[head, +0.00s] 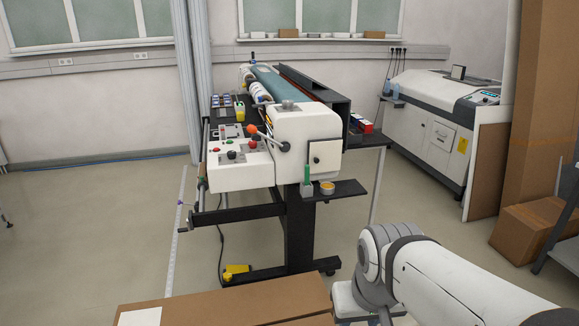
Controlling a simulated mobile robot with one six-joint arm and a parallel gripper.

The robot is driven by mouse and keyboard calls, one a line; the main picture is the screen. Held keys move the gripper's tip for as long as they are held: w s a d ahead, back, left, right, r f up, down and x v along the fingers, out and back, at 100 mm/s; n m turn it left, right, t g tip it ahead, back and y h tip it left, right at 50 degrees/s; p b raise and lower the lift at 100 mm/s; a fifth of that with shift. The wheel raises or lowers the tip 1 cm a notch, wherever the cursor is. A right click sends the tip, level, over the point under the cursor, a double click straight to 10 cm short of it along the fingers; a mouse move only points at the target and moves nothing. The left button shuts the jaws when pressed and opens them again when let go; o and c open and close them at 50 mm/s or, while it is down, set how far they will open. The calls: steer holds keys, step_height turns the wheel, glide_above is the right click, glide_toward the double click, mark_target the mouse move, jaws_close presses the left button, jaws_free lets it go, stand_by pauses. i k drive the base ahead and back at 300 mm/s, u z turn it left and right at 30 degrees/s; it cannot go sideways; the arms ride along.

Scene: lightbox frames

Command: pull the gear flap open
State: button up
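The gear flap appears to be the small square white panel (328,151) with a dark outline and a small dark knob, on the near end of the white roller machine (290,128). It looks shut, lying about flush with the end housing. My arm shows at the lower right, in front of the machine and well apart from the flap.
A black shelf (346,189) with a green bottle (307,174) and a small yellow-orange tub (327,188) juts out below the flap. A red-orange-knobbed lever (252,129) is to its left. A cardboard box (225,302) fills the bottom foreground.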

mark_target(326, 156)
steer(key=z, duration=0.15)
steer(key=i, duration=0.9)
steer(key=u, duration=0.05)
